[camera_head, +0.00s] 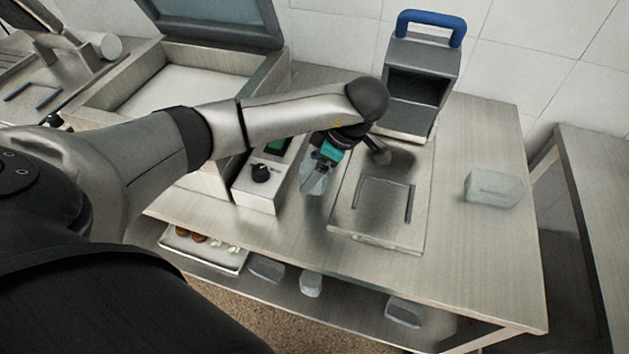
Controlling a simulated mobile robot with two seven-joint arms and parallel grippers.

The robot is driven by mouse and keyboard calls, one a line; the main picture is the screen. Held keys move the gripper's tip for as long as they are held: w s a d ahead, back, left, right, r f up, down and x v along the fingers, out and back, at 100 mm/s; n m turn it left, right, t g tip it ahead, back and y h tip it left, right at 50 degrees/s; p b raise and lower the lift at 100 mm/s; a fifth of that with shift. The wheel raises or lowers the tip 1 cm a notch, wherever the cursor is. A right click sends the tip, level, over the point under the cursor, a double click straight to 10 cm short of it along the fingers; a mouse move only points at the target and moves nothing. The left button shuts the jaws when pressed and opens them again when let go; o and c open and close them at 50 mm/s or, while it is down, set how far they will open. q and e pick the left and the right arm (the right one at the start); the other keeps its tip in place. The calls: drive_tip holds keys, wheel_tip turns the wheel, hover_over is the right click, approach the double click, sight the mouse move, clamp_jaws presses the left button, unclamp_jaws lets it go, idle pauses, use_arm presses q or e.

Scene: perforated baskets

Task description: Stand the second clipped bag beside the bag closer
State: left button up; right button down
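My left arm reaches in from the left, and my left gripper (331,150) points down over the table, with a teal part showing at its fingers. A pale, translucent bag (314,180) hangs directly below the fingers and appears held at its top. The grip itself is small and partly hidden by the wrist. My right gripper is not in view.
A device with a black knob and green display (262,180) stands left of the held bag. A large open metal machine (180,85) is behind my arm. A tray (205,250) and several pale bags (404,312) lie on the lower shelf. The table's front right is clear.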

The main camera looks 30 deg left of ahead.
use_arm(q)
drive_tip(key=shift+f, duration=1.95)
drive_tip(key=shift+f, duration=0.1)
drive_tip(key=o, duration=1.3)
drive_tip(key=shift+b, duration=0.3)
drive_tip(key=shift+r, duration=0.25)
drive_tip(key=p+v, duration=0.2)
drive_tip(key=v, duration=0.9)
drive_tip(key=shift+d+r, duration=0.3)
